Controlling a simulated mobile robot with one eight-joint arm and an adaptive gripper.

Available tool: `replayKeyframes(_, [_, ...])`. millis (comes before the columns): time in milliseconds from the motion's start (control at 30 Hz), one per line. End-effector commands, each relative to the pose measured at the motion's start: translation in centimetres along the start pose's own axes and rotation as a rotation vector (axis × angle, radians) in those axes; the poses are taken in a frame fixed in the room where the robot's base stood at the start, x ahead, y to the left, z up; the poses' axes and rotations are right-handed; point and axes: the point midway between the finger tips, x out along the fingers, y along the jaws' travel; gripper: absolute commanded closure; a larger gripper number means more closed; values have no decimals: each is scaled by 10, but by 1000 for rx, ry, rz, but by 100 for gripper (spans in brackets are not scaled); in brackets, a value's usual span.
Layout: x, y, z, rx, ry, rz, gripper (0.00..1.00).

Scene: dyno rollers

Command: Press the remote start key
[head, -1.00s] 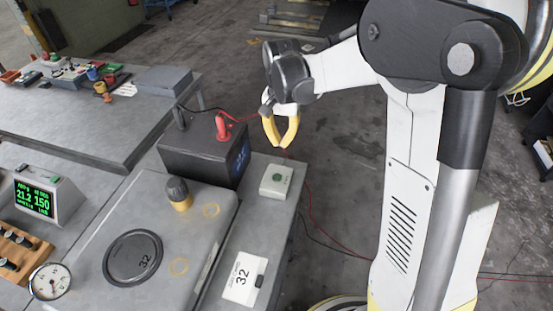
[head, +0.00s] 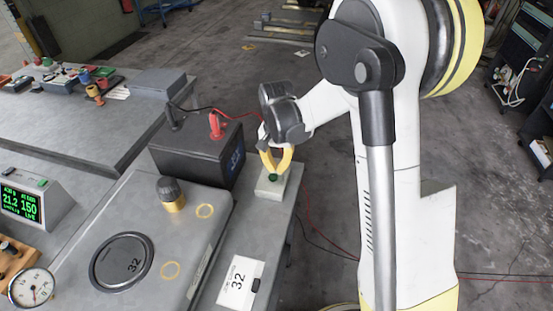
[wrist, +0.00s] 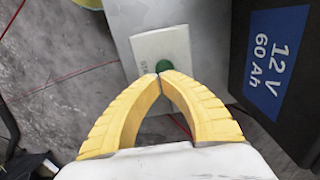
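The remote start key is a round green button on a small pale box (head: 268,191) at the right edge of the grey bench. In the wrist view the green key (wrist: 166,63) shows just beyond my fingertips, partly covered by them. My gripper (head: 274,173) has yellow fingers, with tips brought together and nothing held between them. In the wrist view the gripper (wrist: 162,72) points at the key. In the head view the tips overlap the key; I cannot tell whether they touch it or press it.
A black 12 V battery (head: 190,160) with a red clamp (head: 216,126) stands left of the box; it also shows close by at right in the wrist view (wrist: 262,75).

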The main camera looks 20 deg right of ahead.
Motion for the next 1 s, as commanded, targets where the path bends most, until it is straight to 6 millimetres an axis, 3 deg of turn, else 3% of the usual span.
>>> replayKeyframes(200, [21,0,0,0,0,0,100])
replayKeyframes(567, [22,0,0,0,0,0,100])
replayKeyframes(800, [42,0,0,0,0,0,100])
replayKeyframes(1000, [40,0,0,0,-1,1,100])
